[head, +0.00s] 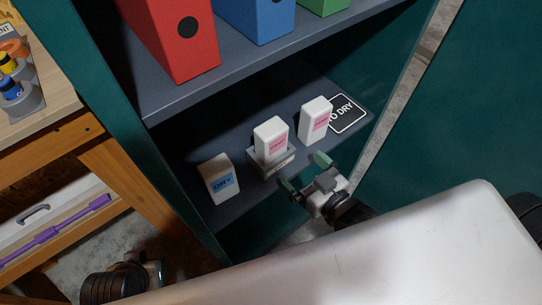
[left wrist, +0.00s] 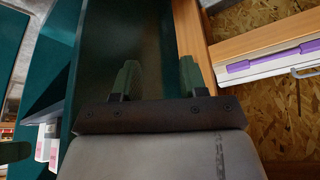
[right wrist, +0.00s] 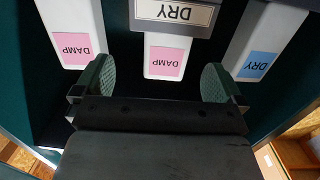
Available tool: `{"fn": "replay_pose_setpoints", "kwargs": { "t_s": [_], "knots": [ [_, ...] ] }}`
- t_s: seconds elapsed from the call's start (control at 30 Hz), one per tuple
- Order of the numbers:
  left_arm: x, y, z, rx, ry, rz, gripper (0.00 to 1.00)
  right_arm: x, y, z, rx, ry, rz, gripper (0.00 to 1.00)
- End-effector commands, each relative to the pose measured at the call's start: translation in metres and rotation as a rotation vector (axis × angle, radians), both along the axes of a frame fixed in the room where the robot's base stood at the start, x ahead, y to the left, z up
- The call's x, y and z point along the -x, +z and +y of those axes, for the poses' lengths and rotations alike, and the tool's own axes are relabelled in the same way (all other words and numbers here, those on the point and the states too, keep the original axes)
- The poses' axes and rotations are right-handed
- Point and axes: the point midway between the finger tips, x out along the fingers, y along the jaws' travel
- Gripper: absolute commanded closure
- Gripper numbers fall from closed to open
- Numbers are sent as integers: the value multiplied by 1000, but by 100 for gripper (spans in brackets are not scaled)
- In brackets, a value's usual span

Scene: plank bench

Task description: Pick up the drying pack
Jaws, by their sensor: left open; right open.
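Three white packs stand on the cabinet's lower shelf. The left pack (head: 221,181) has a blue DRY label; it also shows in the right wrist view (right wrist: 262,45). The middle pack (head: 270,137) has a pink DAMP label and stands in a grey holder (head: 275,166) whose plate reads DRY in the right wrist view (right wrist: 176,13). The right pack (head: 315,119) also has a pink DAMP label. My right gripper (head: 305,173) is open and empty in front of the holder, fingers towards the middle pack. My left gripper (left wrist: 158,80) is open and empty, away from the packs.
A black card (head: 347,113) reading "TO DRY" lies behind the right pack, partly hidden by it. Red (head: 180,40), blue (head: 257,20) and green binders stand on the shelf above. A wooden bench (head: 60,125) is at the left.

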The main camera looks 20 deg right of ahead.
Motion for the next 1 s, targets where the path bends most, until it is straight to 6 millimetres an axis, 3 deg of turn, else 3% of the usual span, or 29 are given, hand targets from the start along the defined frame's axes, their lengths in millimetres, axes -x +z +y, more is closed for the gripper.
{"fn": "replay_pose_setpoints", "kwargs": {
  "t_s": [0.23,0.5,0.77,1.0],
  "knots": [
    [6,21,1,6,0,-43,57,1,32,9,-36,27,-101,0],
    [-12,27,-5,30,-9,-155,57,-34,34,22,-39,26,-104,0],
    [-22,30,-9,45,-14,-223,57,-50,34,28,-38,27,-101,0],
    [-47,42,-18,83,-26,-402,57,-79,37,38,-37,27,-103,0]
  ]
}}
